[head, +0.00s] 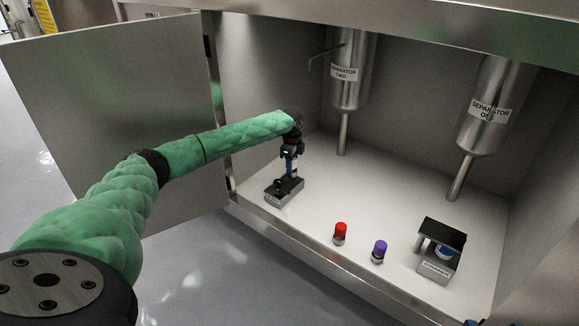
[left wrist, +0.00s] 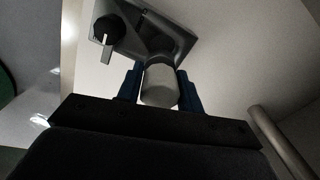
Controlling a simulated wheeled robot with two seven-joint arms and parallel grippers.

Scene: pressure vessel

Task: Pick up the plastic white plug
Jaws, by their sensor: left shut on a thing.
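The white plug (left wrist: 160,86) sits between the two blue fingers of my left gripper (left wrist: 159,90) in the left wrist view. The fingers are shut on it from both sides. Its far end is at a grey base block (left wrist: 178,42); I cannot tell whether it is still seated there. In the head view my left gripper (head: 290,165) points down over the dark-topped block (head: 287,190) at the left of the cabinet floor. The plug is too small to make out clearly there.
A black knob (left wrist: 107,31) is on the block beside the plug. A red-capped piece (head: 340,233), a purple-capped piece (head: 379,251) and a labelled stand (head: 440,250) are to the right. Two steel separators (head: 352,75) hang behind. An open door (head: 120,120) stands left.

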